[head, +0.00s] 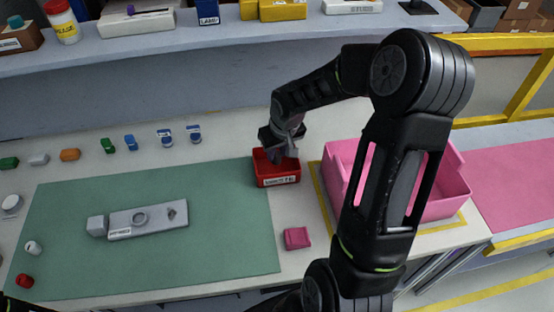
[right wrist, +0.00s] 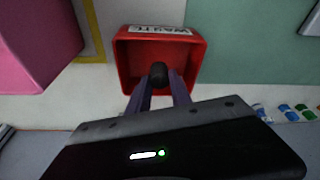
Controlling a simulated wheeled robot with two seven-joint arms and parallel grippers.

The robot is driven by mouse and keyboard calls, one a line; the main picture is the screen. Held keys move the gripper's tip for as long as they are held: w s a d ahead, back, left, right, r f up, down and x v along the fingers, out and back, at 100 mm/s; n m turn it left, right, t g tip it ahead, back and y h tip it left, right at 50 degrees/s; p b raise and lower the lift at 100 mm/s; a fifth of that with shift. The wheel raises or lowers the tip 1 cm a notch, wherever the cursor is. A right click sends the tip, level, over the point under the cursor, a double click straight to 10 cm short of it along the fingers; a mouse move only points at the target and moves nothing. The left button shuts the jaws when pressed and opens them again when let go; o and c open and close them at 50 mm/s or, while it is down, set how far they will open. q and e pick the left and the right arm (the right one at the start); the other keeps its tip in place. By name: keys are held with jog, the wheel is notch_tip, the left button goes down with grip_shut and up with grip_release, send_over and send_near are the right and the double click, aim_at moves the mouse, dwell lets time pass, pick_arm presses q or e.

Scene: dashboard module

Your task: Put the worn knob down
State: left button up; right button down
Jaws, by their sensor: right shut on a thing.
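The worn knob (right wrist: 158,72) is small, dark and round. In the right wrist view it sits between the fingertips of my right gripper (right wrist: 160,88), which is shut on it. The red bin labelled WASTE (right wrist: 198,70) lies right behind the knob in that view, and the knob shows against the bin's inside. In the head view my right gripper (head: 282,154) is over the red bin (head: 278,182) and hides part of its opening. The knob is hidden there, and its height over the bin's floor is hard to tell. My left gripper is not in view.
A grey dashboard module (head: 160,221) lies on the green mat (head: 220,255). A pink crate (head: 445,205) stands right of the red bin, and a small pink block (head: 297,238) lies in front. Several small coloured parts line the mat's back. A raised shelf (head: 240,35) runs behind.

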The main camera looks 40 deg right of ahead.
aim_at(278, 156)
notch_tip(278, 156, down, 4)
jog(key=shift+r+b, duration=0.15)
jog(key=shift+b, duration=0.9)
jog(key=shift+r, duration=0.1)
jog(key=shift+f+b, duration=0.5)
jog(key=c, duration=1.2)
grip_release()
jog(key=shift+r, duration=0.1)
jog(key=shift+o, duration=0.2)
jog(key=shift+r, duration=0.1)
jog(key=shift+r+p, duration=0.6)
jog(key=shift+p, duration=0.3)
jog(key=b+v, duration=0.1)
jog(key=v, duration=1)
jog(key=shift+r, duration=0.25)
jog(key=shift+s+a+f, duration=0.1)
jog(key=shift+s, duration=0.05)
